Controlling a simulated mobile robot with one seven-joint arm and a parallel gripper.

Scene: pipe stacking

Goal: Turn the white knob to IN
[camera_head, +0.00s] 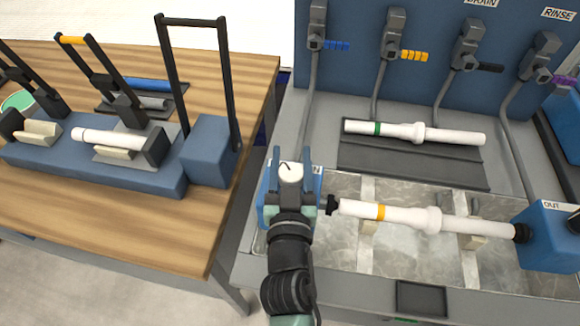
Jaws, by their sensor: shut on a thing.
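The white knob (290,169) shows between the fingers of my gripper (291,165), with a small dark mark on its top. My gripper reaches in from the bottom of the view and is shut on the knob. The knob sits at a blue box (266,207), mostly hidden behind my gripper. Only the end of a label, an "N", shows at the box's right edge. I cannot tell which way the knob points.
A white pipe with an orange band (400,215) spans the basin toward a blue box labelled OUT (549,236). A green-banded white pipe (400,131) lies on a dark mat behind. Several levers stand along the blue back panel (425,75). A wooden table (110,220) with clamps is at left.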

